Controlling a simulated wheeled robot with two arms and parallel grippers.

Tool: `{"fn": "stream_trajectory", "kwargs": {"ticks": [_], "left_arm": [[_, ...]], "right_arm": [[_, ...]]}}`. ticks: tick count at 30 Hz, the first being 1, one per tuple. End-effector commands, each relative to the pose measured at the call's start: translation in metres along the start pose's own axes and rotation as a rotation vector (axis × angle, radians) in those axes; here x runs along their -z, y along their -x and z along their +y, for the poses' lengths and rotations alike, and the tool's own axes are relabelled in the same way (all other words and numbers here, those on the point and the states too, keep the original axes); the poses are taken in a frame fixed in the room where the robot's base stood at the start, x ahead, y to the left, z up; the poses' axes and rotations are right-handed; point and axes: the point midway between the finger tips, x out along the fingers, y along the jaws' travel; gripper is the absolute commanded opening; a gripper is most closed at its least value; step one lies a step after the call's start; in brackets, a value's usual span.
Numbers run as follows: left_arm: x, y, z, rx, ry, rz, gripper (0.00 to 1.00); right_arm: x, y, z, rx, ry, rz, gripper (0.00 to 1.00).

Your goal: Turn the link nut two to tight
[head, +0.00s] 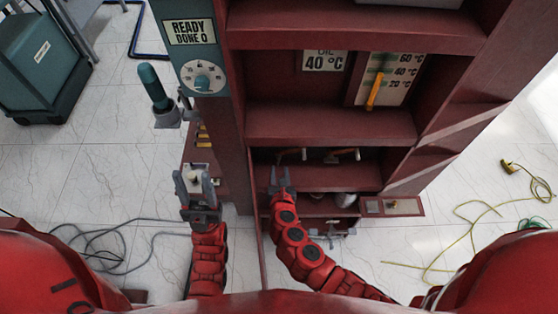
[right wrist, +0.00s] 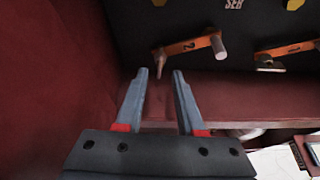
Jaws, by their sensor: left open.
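In the right wrist view an orange link bar marked 2 (right wrist: 188,46) is on the dark back panel. A grey round peg (right wrist: 218,46) stands out at its right end and a brownish pin (right wrist: 158,62) hangs at its left end. I cannot tell which is the nut, or how tight it is. My right gripper (right wrist: 160,74) is open and empty, its fingertips below the bar's left end and apart from it. In the head view the right gripper (head: 279,178) is at the opening of the red cabinet's lower bay. My left gripper (head: 194,178) is open, left of the cabinet post.
A second orange link bar (right wrist: 285,49) is to the right. A red wall closes the left side, and a red ledge (right wrist: 230,98) runs below the bars. The head view shows a dial (head: 203,77), temperature gauges (head: 390,80) and cables on the floor (head: 110,250).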

Motion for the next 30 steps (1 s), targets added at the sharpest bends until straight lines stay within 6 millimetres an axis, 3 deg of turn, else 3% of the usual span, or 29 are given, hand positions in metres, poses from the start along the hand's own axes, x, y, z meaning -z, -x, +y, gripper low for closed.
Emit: {"fn": "stream_trajectory", "kwargs": {"ticks": [9,22,23,29,30], "left_arm": [[0.0,-0.001,0.0,0.0,0.0,0.0,0.5],[0.0,-0.001,0.0,0.0,0.0,0.0,0.5],[0.0,-0.001,0.0,0.0,0.0,0.0,0.5],[0.0,-0.002,0.0,0.0,0.0,0.0,0.5],[0.0,-0.001,0.0,0.0,0.0,0.0,0.5]], "right_arm": [[0.0,-0.044,0.0,0.002,0.001,-0.002,0.38],[0.0,-0.053,0.0,0.0,0.0,0.0,0.38],[0.0,-0.053,0.0,0.0,0.0,0.0,0.36],[0.0,-0.053,0.0,0.0,0.0,0.0,0.0],[0.0,-0.053,0.0,0.0,0.0,0.0,0.0]]}}
